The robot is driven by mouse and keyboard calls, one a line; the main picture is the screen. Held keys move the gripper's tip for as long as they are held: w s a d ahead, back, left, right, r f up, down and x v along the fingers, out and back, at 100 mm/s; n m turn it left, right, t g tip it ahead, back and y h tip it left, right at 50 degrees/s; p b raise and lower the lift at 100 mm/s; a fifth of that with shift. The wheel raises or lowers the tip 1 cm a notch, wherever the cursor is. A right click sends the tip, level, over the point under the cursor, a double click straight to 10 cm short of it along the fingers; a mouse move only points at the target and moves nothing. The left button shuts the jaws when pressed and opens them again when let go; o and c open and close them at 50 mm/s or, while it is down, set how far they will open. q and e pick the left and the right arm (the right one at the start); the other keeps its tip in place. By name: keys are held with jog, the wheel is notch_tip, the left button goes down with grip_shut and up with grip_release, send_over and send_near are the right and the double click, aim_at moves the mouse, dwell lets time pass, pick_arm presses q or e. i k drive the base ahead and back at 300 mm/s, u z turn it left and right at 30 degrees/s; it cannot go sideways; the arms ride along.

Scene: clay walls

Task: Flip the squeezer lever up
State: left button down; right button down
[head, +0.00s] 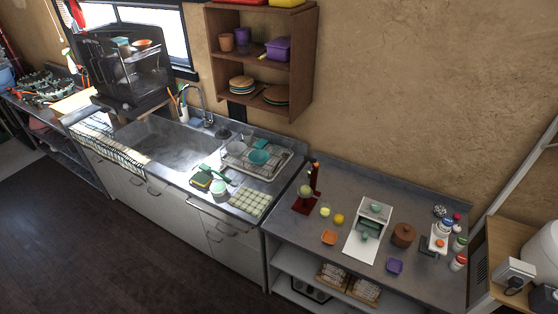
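A dark red squeezer (305,203) stands at the left end of the steel counter on the right. A pale yellow-green round part sits at its middle, and a red and dark narrow part rises at its back right. It is too small to tell the lever's exact position. A pale yellow fruit (325,212) and a deeper yellow fruit (339,219) lie just right of the squeezer. Neither of my grippers shows in the head view.
The steel counter (290,228) also holds an orange dish (329,237), a white appliance (367,230), a brown pot (403,235), a purple dish (394,267) and several jars. A sink unit (170,150) adjoins on the left. The dark floor in front is clear.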

aim_at(309, 169)
jog(key=u, duration=0.1)
jog(key=i, duration=0.95)
jog(key=z, duration=0.4)
